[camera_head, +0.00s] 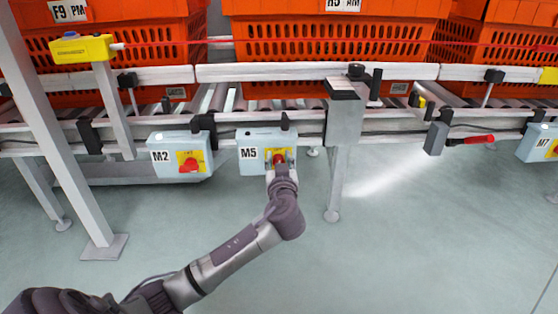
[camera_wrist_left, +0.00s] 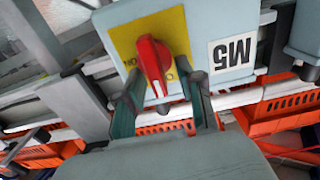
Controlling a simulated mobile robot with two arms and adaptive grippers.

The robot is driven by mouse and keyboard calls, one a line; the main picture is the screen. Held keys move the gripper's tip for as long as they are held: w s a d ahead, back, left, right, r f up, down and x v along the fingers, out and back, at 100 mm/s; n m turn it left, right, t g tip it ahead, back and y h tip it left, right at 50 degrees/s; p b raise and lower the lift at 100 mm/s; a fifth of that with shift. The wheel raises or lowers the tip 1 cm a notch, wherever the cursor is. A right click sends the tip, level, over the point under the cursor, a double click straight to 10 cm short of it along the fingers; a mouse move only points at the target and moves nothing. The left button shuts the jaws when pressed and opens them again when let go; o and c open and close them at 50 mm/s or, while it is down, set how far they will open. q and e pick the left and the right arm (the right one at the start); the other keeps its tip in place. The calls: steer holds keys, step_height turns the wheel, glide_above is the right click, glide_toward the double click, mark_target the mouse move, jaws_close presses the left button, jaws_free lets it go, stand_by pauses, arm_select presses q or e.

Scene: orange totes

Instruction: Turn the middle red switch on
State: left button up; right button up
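The middle switch box, M5 (camera_head: 252,139), is pale blue and hangs on the conveyor rail between boxes M2 and M7. Its red switch (camera_wrist_left: 152,62) sits on a yellow plate (camera_wrist_left: 175,30), clear in the left wrist view. The red handle stands nearly upright in that picture, slightly tilted; lettering beside it is partly hidden. My left gripper (camera_head: 281,163) is at the front of M5 and covers most of the switch in the head view. In the wrist view, the left gripper (camera_wrist_left: 163,88) is open, its fingers either side of the red handle, with gaps visible. My right gripper is out of view.
Box M2 (camera_head: 165,142) with its red switch (camera_head: 188,163) hangs close to the left. A grey support post (camera_head: 343,125) stands close on the right. Box M7 (camera_head: 545,129) is far right. Orange totes (camera_head: 330,30) sit on the conveyor behind. The floor in front is clear.

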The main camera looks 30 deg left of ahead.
arm_select(q)
jaws_close()
